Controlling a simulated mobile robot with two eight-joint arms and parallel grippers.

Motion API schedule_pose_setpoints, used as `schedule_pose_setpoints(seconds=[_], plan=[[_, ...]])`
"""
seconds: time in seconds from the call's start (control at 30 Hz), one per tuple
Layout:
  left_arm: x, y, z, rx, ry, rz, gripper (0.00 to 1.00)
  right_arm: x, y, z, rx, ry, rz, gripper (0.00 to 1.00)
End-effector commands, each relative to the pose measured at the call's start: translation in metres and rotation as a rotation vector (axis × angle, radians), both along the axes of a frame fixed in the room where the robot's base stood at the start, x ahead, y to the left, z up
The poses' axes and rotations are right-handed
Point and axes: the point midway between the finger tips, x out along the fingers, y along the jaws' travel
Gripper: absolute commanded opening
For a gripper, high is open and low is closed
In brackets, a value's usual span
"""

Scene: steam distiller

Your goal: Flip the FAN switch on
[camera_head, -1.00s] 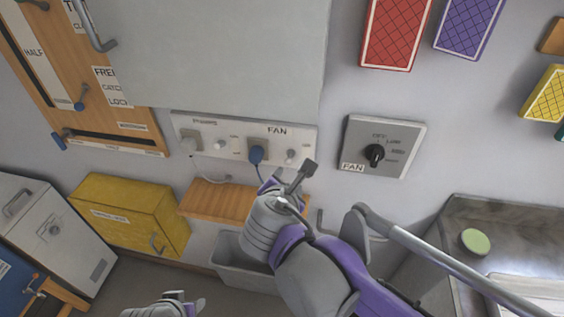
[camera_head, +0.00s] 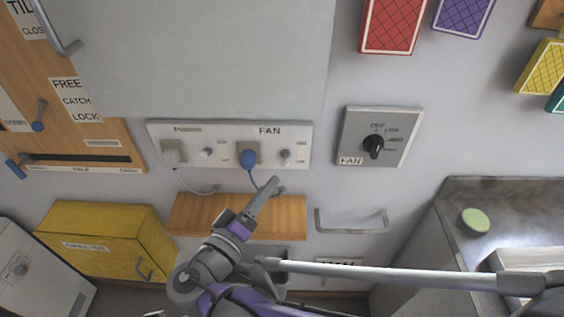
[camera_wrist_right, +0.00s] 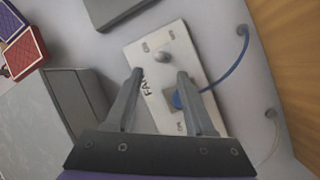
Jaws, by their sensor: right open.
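The white socket panel labelled FAN (camera_head: 269,130) is on the wall. At its right end is a small round grey switch (camera_head: 285,155), beside the blue plug (camera_head: 248,158) and its cord. My right gripper (camera_head: 264,194) is below the panel, seen edge-on. In the right wrist view its fingers (camera_wrist_right: 160,76) are open and empty, with the switch (camera_wrist_right: 162,57) just past and between the tips in the picture; contact is not visible. The switch's on or off position cannot be read. Only a sliver, probably my left gripper (camera_head: 153,314), shows at the bottom edge.
A grey plate with a black FAN dial (camera_head: 374,145) is right of the panel. A large grey cabinet (camera_head: 190,60) overhangs above. A wooden shelf (camera_head: 185,215) and a grey wall handle (camera_head: 351,222) lie below. A yellow box (camera_head: 100,235) is at left.

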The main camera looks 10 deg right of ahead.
Motion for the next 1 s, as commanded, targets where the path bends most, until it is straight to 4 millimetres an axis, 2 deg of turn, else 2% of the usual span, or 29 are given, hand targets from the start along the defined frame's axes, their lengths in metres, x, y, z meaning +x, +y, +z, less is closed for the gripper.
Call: schedule_pose_setpoints(seconds=[0.3,0.5,0.9,1.0], plan=[[0.001,0.000,0.003,0.000,-0.001,0.000,0.50,0.045,-0.042,0.001,-0.002,0.003,-0.005,0.54],[0.001,0.000,0.004,0.000,-0.002,0.000,0.50,0.065,-0.058,0.000,-0.001,0.004,-0.002,0.54],[0.001,0.000,0.004,0.000,-0.002,0.000,0.50,0.071,-0.063,0.000,-0.001,0.004,0.002,0.54],[0.001,0.000,0.004,0.000,-0.002,0.000,0.50,0.071,-0.063,0.000,-0.001,0.004,0.002,0.38]])
